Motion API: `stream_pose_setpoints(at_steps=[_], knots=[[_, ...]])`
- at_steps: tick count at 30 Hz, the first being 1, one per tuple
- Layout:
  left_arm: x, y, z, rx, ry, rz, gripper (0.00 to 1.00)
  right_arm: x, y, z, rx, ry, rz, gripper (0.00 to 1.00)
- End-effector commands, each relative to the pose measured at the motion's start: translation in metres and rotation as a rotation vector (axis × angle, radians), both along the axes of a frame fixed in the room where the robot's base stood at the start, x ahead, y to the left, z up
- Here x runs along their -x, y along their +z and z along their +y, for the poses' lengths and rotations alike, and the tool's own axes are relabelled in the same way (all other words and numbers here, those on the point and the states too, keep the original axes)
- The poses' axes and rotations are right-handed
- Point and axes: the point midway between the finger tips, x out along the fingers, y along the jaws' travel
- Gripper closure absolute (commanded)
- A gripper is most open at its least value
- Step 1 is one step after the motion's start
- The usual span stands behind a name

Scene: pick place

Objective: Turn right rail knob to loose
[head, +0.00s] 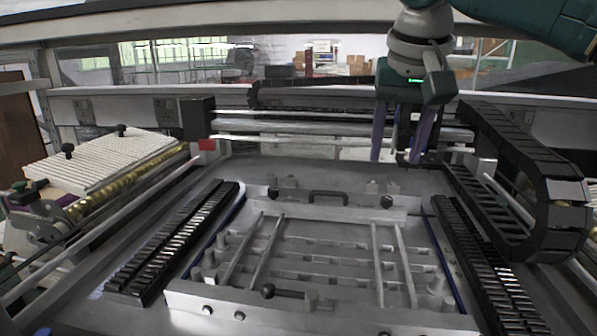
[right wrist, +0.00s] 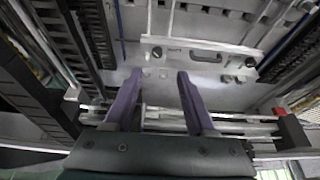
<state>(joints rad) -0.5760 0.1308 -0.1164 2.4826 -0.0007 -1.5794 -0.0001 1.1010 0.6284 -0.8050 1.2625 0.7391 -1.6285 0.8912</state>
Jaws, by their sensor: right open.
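A frame with bars (head: 300,212) lies on the grey machine bed. Its far rail carries a black handle (head: 328,197) between two dark knobs. The right knob (head: 387,202) is at the rail's right end, the left knob (head: 272,193) at its left end. In the right wrist view the right knob (right wrist: 157,52) shows just beyond the fingertips, left of the handle. Whether it is tight or loose cannot be told. My right gripper (head: 397,159) is open and empty, its purple fingers pointing down above the bed's far edge, behind the right knob and apart from it. My left gripper is not in view.
Black ribbed strips (head: 175,240) flank the frame on both sides. A black cable chain (head: 530,180) curves along the right. Metal rails (head: 290,140) cross behind the bed. The space above the frame is clear.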

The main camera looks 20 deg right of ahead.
Motion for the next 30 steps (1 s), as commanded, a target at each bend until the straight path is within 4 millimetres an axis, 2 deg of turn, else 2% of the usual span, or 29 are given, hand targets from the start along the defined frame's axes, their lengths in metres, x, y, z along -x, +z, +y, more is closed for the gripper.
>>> stream_pose_setpoints(at_steps=[2,9,15,21,30], knots=[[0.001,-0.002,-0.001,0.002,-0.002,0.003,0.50,-0.003,-0.005,-0.002,0.016,0.008,-0.001,0.44],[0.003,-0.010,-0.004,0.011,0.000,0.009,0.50,-0.016,-0.049,-0.010,0.013,0.003,0.002,0.44],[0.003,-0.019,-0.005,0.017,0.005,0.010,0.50,-0.027,-0.077,-0.016,0.009,0.002,0.000,0.44],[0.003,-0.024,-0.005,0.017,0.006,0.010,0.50,-0.032,-0.088,-0.019,0.010,0.002,-0.002,0.44],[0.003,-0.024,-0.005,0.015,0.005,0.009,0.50,-0.033,-0.090,-0.020,0.010,0.004,-0.002,0.44]])
